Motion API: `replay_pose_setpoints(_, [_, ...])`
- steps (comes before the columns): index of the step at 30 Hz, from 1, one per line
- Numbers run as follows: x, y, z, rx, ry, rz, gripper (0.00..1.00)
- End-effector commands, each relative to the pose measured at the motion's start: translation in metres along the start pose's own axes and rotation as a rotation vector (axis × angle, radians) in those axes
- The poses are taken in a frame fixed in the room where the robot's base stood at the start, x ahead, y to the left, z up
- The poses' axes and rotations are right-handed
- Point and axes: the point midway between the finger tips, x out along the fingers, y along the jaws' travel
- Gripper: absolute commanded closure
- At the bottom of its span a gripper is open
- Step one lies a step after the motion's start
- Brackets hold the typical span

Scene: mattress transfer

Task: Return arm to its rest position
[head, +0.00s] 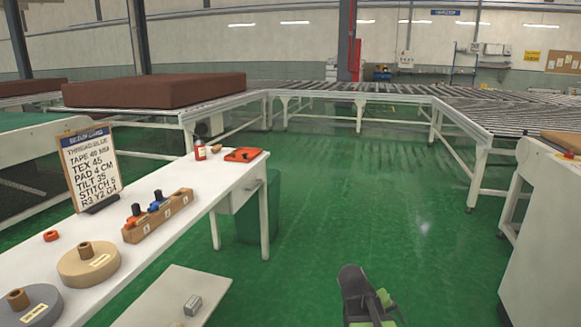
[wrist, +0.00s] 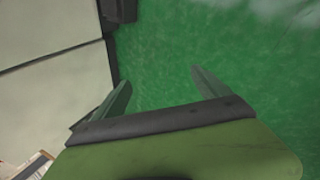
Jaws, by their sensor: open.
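My gripper (wrist: 162,85) shows in the wrist view with its two grey fingers spread apart. Nothing is between them, and the green floor lies beyond. In the head view my arm (head: 362,295) shows at the bottom, right of the middle, as a dark link with light green parts, above the green floor. The fingertips are hard to make out there. The arm is apart from the white table on the left.
A white workbench (head: 200,205) on the left holds a clipboard sign (head: 90,165), a wooden holder (head: 160,215), spools (head: 88,264) and a red tray (head: 243,154). A brown mattress (head: 155,90) lies on roller conveyors. A white cabinet (head: 545,245) stands right. The middle floor (head: 350,190) is clear.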

Motion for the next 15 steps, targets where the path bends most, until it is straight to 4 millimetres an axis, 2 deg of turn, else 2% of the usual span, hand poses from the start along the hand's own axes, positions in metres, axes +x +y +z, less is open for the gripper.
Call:
replay_pose_setpoints(1, [-0.005,-0.026,0.009,0.003,0.003,-0.082,0.14])
replay_pose_setpoints(3, [-0.012,-0.059,0.018,0.016,-0.003,-0.204,0.14])
replay_pose_setpoints(9, [-0.044,-0.137,0.04,0.074,-0.049,-0.555,0.14])
replay_pose_setpoints(10, [-0.059,-0.127,0.04,0.083,-0.057,-0.549,0.14])
replay_pose_setpoints(15, [-0.102,-0.099,0.037,0.081,-0.054,-0.541,0.14])
